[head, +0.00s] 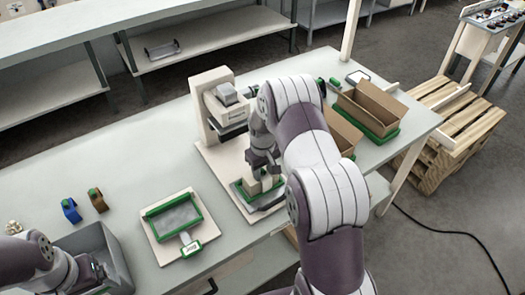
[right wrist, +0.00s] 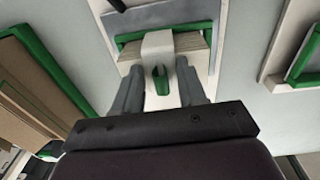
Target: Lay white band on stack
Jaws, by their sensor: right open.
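My right gripper (head: 262,165) is over the stack in the green holder (head: 243,196), on the base of the cream press. In the right wrist view, the white band (right wrist: 158,46) lies across the kraft stack (right wrist: 190,42), with its green tab (right wrist: 162,82) pointing toward me. The open fingers of my right gripper (right wrist: 160,92) stand on either side of the tab, with gaps visible. My left gripper (head: 88,270) is at the grey bin in the lower left; its fingers are too small and dark to read.
The cream press (head: 218,100) stands just behind the stack. A blue band (head: 70,210) and a brown band (head: 97,200) stand near the grey bin (head: 112,250). A green-framed tray (head: 148,226) lies left of the press. Open cardboard boxes (head: 372,106) stand right.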

